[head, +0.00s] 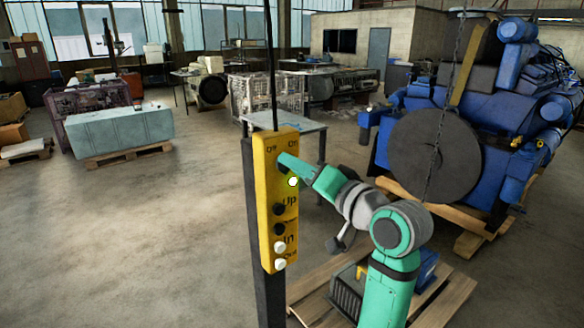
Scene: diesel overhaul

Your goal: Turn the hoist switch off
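The yellow hoist control box (264,200) stands upright on a dark post in the middle of the head view. Its top carries small markings that look like "Off" on the left and "On" on the right. The switch between them cannot be made out. Below are dark and white buttons beside the words "Up" and "In" and other small labels. My gripper (284,160) reaches in from the right at the upper part of the box, just below the markings. Its tip overlaps the box face; whether it touches is unclear. Its fingers are too small to tell apart.
A blue diesel engine (520,110) with a large dark disc stands on wooden pallets at the right. A chain (440,130) hangs before it. A small table (300,124) stands behind the box. A pallet (440,300) lies below my arm. The floor at left is open.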

